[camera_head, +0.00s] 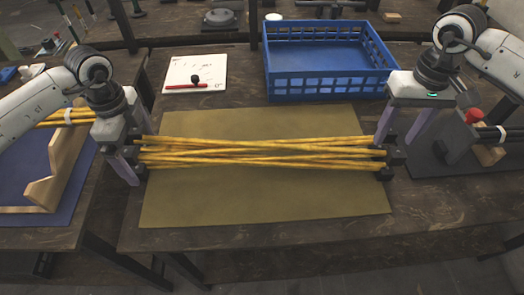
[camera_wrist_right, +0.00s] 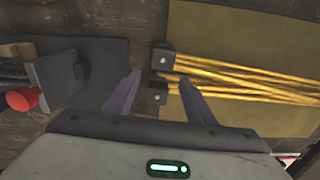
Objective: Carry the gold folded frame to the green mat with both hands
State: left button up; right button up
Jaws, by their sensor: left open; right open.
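The gold folded frame (camera_head: 262,151) is a bundle of crossing gold rods with black end blocks. It lies lengthwise across the olive-green mat (camera_head: 265,205), its two ends reaching to about the mat's left and right edges. My left gripper (camera_head: 137,160) is open at the frame's left end, fingers beside the end blocks. My right gripper (camera_head: 396,135) is open at the right end. In the right wrist view the right gripper (camera_wrist_right: 160,102) has its fingers apart, with a black end block (camera_wrist_right: 162,60) and another near the gap, and gold rods (camera_wrist_right: 250,85) run off right.
A blue crate (camera_head: 325,85) and a white board (camera_head: 195,73) with a red pen stand behind the mat. A wooden bracket (camera_head: 52,175) on a blue mat is at left. A dark fixture with a red knob (camera_head: 473,115) is close right of my right gripper. The front table strip is clear.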

pick_arm(q)
jog(key=c, duration=1.2)
pick_arm(e)
jog(key=c, duration=1.3)
pick_arm(q)
jog(key=c, duration=0.9)
pick_arm(e)
grip_shut()
pick_arm(q)
jog(key=shift+c, duration=0.2)
jog(key=shift+w+r, duration=0.1)
jog(key=shift+r, duration=0.05)
pick_arm(e)
jog(key=shift+w+r, duration=0.1)
jog(key=shift+r, duration=0.05)
